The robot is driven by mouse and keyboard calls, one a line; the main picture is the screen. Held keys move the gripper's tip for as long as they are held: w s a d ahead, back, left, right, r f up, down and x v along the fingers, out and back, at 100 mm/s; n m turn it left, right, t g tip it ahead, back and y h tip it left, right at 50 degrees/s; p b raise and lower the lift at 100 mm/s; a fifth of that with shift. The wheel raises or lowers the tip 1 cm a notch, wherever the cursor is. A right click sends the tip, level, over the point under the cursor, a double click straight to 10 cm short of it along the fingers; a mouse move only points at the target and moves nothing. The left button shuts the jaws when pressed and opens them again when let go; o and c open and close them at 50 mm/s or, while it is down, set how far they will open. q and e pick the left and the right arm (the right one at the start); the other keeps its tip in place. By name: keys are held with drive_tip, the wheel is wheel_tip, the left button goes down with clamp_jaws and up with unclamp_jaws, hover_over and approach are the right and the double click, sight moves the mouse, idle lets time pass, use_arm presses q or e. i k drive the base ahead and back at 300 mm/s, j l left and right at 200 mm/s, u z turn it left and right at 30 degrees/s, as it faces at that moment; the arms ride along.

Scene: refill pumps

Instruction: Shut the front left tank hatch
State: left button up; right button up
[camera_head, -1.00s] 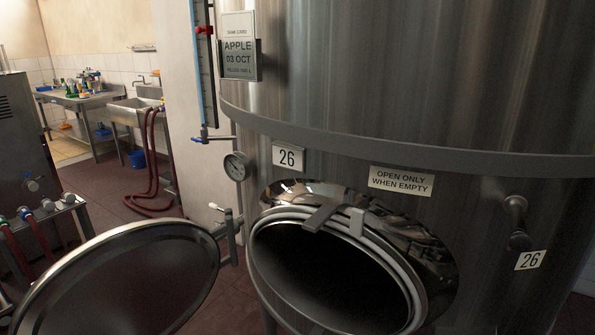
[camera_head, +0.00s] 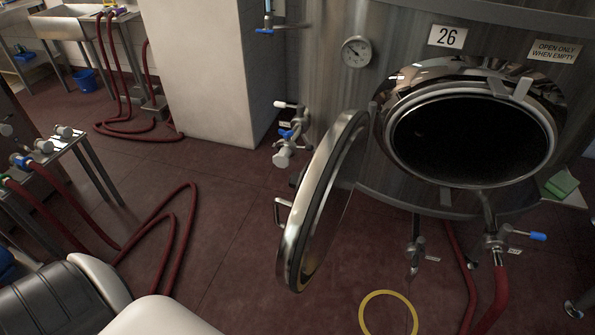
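The tank hatch is a round steel door (camera_head: 325,200) with a thick rim. It stands open, hinged at the left side of the round hatch opening (camera_head: 470,140) of the steel tank. I see the door nearly edge-on, with a handle (camera_head: 280,213) on its left, outer side. The opening is dark inside and nothing covers it. The plate above it reads 26 (camera_head: 447,36). White and dark parts, likely my own arm, show at the bottom left. Neither of my grippers is in view.
Valves (camera_head: 288,140) stick out left of the door. Below the opening are a blue-handled valve (camera_head: 497,245) with a red hose and a yellow ring (camera_head: 388,315) near the floor. A red hose (camera_head: 170,240) lies on the left floor beside a metal stand (camera_head: 70,150).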

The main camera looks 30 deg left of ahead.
sight(318, 208)
drive_tip(key=i+j+z, duration=0.15)
drive_tip(key=j, duration=0.35)
drive_tip(key=j+z, duration=0.15)
drive_tip(key=j, duration=0.4)
drive_tip(key=i+j+z, duration=0.15)
drive_tip(key=j, duration=0.4)
